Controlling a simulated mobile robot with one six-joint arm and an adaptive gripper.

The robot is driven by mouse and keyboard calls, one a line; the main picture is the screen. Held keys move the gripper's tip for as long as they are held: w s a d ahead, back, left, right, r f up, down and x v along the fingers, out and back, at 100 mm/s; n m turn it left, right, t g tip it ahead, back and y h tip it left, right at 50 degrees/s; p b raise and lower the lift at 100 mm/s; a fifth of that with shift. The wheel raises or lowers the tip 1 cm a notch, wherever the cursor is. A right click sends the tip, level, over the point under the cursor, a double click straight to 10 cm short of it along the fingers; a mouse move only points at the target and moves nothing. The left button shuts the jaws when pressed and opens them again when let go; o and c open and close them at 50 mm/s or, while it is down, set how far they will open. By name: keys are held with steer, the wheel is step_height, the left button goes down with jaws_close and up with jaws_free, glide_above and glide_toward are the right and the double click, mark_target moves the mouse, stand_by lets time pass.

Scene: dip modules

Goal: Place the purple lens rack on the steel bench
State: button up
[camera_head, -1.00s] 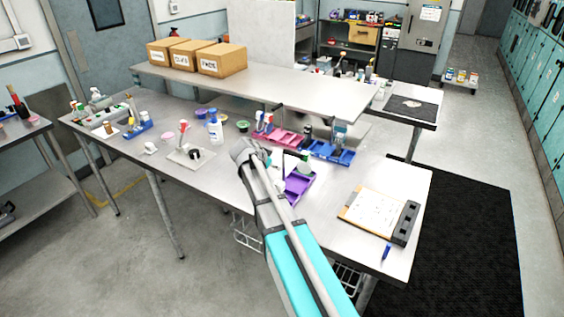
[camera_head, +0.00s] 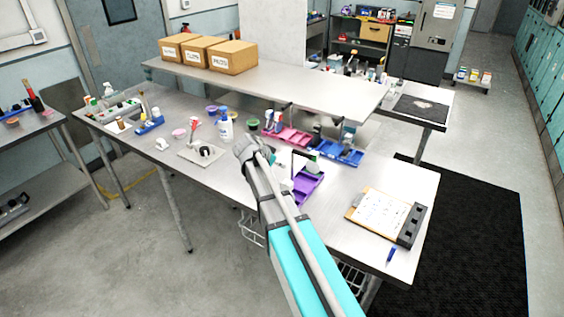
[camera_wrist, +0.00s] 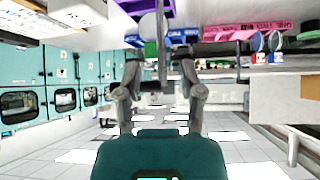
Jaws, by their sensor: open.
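The purple lens rack (camera_head: 308,187) shows in the head view just right of my arm, over the middle of the steel bench (camera_head: 235,186). My arm hides its left side, and I cannot tell whether it rests flat on the bench top. In the wrist view, which looks inverted, a purple part (camera_wrist: 150,30) shows just beyond my gripper (camera_wrist: 158,62). The two fingers are apart, with nothing clearly held between them. In the head view my gripper is mostly hidden behind my arm.
A pink tray (camera_head: 290,137) and a blue tray (camera_head: 338,153) stand behind the rack, under a raised shelf (camera_head: 270,82) bearing cardboard boxes. A clipboard (camera_head: 380,212) and a blue pen (camera_head: 390,255) lie at the right. Bottles and cups stand left. Bare bench lies between rack and clipboard.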

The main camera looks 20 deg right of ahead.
steer(key=s+a+f+n+g+y, duration=0.1)
steer(key=s+a+n+y, duration=0.1)
steer(key=s, duration=0.6)
steer(key=s+a+f+n+g+y, duration=0.1)
steer(key=s+a+f+n+y, duration=0.1)
steer(key=s+a+n, duration=0.3)
steer(key=s+a+f+n+g+y, duration=0.2)
steer(key=s+a+n+y, duration=0.2)
steer(key=s, duration=0.8)
steer(key=shift+s+f+n, duration=0.25)
steer(key=shift+n, duration=0.55)
